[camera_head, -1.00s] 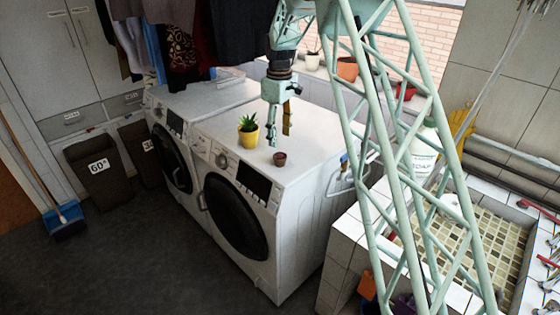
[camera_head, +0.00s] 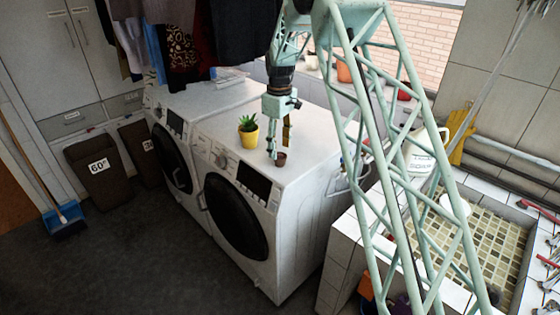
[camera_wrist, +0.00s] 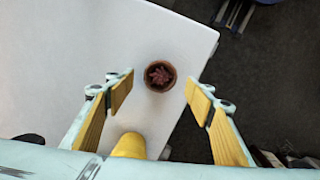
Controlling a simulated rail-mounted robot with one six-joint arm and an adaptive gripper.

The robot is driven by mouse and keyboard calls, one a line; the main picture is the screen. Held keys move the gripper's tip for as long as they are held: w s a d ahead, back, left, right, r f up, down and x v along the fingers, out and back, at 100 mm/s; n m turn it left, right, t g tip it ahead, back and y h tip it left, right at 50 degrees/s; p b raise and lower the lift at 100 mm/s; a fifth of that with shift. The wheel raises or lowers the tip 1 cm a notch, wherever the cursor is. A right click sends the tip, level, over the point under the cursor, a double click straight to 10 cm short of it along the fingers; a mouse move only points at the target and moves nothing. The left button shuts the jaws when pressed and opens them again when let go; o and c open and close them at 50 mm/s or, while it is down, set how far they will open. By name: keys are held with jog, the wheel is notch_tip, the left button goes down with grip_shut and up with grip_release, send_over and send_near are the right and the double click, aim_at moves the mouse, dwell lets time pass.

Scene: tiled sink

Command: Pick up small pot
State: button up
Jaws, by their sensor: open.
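The small brown pot (camera_head: 280,159) stands upright near the front right of the right washing machine's white top (camera_head: 313,160). A dark reddish plant shows inside the small pot in the wrist view (camera_wrist: 160,76). My gripper (camera_head: 279,148) points down over it, open and empty. In the wrist view the yellow-padded fingers of my gripper (camera_wrist: 161,95) stand apart, one to each side of the pot, with gaps between. The pot appears slightly beyond the line of the fingertips there. I cannot tell the exact height of the fingertips above the machine top.
A yellow pot with a green plant (camera_head: 248,131) stands left of my gripper on the same top. Clothes (camera_head: 185,40) hang behind. A tiled sink (camera_head: 480,235) and a white soap container (camera_head: 424,150) are at the right. The machine's edge is close to the small pot.

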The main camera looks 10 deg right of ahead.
aim_at(279, 155)
jog(key=shift+f, duration=2.5)
jog(key=shift+c, duration=0.2)
jog(key=c, duration=0.9)
jog(key=shift+w+r, duration=0.1)
jog(key=shift+r, duration=0.15)
jog(key=shift+c, duration=0.2)
jog(key=shift+r, duration=1.6)
jog(key=s+d+r+b, duration=0.1)
jog(key=s+d, duration=0.2)
jog(key=s, duration=1.2)
jog(key=shift+s+r, duration=0.2)
jog(key=shift+s, duration=0.2)
